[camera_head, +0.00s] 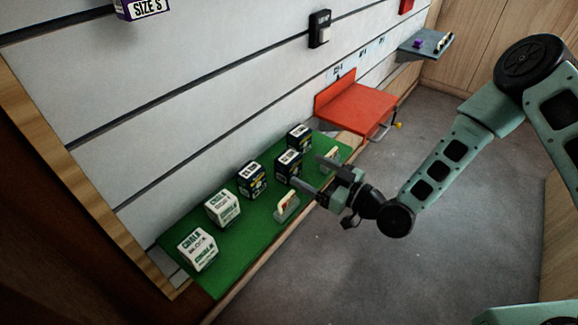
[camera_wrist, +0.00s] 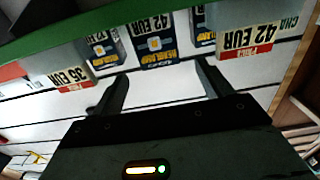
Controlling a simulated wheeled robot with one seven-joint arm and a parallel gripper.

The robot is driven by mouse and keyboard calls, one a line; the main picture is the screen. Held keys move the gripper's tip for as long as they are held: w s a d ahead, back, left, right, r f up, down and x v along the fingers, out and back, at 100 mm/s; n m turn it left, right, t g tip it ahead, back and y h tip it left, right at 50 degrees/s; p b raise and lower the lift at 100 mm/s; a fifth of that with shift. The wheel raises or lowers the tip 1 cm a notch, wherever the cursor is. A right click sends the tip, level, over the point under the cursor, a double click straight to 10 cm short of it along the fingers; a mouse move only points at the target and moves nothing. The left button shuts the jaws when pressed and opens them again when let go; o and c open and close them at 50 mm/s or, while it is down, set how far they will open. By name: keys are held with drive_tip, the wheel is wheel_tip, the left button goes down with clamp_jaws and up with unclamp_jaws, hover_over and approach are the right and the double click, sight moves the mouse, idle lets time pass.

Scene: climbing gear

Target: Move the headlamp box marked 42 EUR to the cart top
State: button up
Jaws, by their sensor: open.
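Three dark blue headlamp boxes stand on the green shelf (camera_head: 235,245): a front one (camera_head: 289,165), one behind it (camera_head: 299,138) and one to the left (camera_head: 252,180). In the wrist view the middle headlamp box (camera_wrist: 152,40) appears upside down, marked 42 EUR, between and beyond the fingers. A second box (camera_wrist: 103,50) and a third (camera_wrist: 203,25) flank it; the second also seems to read 42 EUR. My gripper (camera_head: 307,172) is open and empty, its fingertips (camera_wrist: 162,72) short of the middle box. I cannot identify the cart for sure.
Price cards stand at the shelf's front edge: 42 EUR (camera_wrist: 248,38) and 35 EUR (camera_wrist: 70,76). Two white chalk boxes (camera_head: 222,208) (camera_head: 198,249) stand farther left. A red flat surface (camera_head: 362,108) with a raised back lies beyond the shelf. The grey floor (camera_head: 320,265) is open.

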sight(296, 163)
drive_tip(key=shift+x, duration=3)
drive_tip(key=c, duration=1.2)
